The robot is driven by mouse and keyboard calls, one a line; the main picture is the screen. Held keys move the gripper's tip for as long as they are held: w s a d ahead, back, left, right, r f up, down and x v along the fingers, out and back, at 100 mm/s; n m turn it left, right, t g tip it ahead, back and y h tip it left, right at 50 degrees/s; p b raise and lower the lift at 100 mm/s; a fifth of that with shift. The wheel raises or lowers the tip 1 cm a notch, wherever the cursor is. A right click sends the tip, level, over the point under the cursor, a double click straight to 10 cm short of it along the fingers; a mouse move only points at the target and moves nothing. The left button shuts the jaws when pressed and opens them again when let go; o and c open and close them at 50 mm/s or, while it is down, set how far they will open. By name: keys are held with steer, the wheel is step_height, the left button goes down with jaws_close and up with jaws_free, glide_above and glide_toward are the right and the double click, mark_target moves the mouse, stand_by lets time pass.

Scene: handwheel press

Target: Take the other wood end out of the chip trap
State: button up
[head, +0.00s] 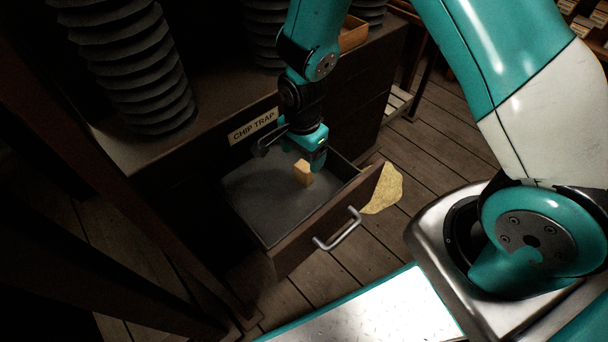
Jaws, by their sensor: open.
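The chip trap is an open drawer (262,207) with a dark wooden front and a grey floor, under a "CHIP TRAP" label (253,126). One light wood end (304,174) is in the drawer, toward its right side. My gripper (303,163) points down into the drawer at the wood end. Its jaws are open, and its near part overlaps the top of the wood end in the picture. I cannot tell whether a jaw touches the block. The rest of the drawer floor that shows looks bare.
The drawer's metal handle (338,230) sticks out in front. A yellowish heap (382,190) lies on the plank floor right of the drawer. Dark ribbed columns (135,65) stand behind. A wooden tray (353,33) sits on the cabinet top at the back.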

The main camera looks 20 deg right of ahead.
mark_target(303, 167)
step_height(303, 167, down, 5)
steer(key=shift+w+f+b, duration=0.15)
steer(key=shift+b, duration=1.05)
steer(key=c, duration=1)
steer(key=shift+r, duration=0.2)
